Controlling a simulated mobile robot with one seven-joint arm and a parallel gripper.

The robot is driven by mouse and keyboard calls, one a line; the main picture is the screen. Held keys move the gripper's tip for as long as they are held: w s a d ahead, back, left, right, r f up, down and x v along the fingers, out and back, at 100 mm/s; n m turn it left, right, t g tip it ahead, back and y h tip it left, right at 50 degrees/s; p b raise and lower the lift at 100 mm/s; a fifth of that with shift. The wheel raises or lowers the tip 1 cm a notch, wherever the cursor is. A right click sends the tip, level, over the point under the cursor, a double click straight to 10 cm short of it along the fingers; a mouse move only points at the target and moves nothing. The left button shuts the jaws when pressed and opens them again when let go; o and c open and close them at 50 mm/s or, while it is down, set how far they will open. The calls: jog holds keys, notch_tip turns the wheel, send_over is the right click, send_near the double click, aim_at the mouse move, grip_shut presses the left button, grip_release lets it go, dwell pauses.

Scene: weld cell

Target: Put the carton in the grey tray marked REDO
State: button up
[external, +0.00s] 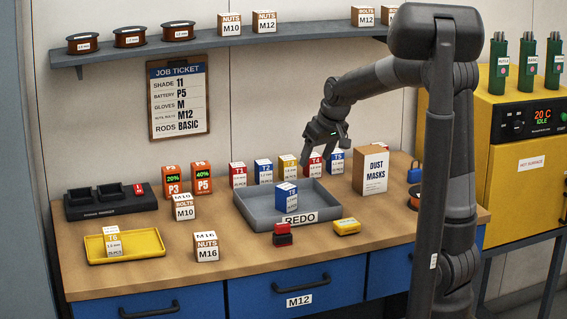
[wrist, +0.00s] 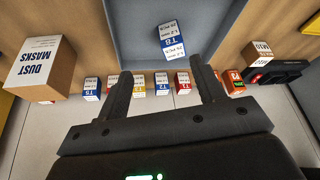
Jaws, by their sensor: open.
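The grey tray (external: 245,212) marked REDO stands on the middle of the bench; it also shows in the wrist view (wrist: 215,20). A blue and white carton (external: 286,198) stands inside the tray, toward its right half. In the wrist view the carton (wrist: 172,40) lies beyond my fingertips, apart from them. My gripper (external: 325,155) is open and empty, raised above the rear right part of the tray. In the wrist view my two fingers (wrist: 160,78) are spread with nothing between them.
A row of small cartons (external: 264,172) stands behind the tray. A dust masks box (external: 371,170) stands right of it. A red block (external: 282,236) and a yellow item (external: 347,226) lie in front. A yellow tray (external: 140,249) holding a carton is at left. A shelf (external: 200,47) runs above.

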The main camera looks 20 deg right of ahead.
jog(key=s+d+r+m, duration=0.1)
jog(key=s+d, duration=0.2)
jog(key=s, duration=0.5)
jog(key=s+d+r+m+h, duration=0.1)
jog(key=s+d, duration=0.3)
jog(key=s, duration=0.5)
jog(key=s+d+m+t, duration=0.1)
jog(key=s+d, duration=0.2)
jog(key=s, duration=0.5)
jog(key=shift+s+d+r+m+h, duration=0.3)
jog(key=shift+s+d+r+h, duration=0.05)
jog(key=shift+d+r+h, duration=0.05)
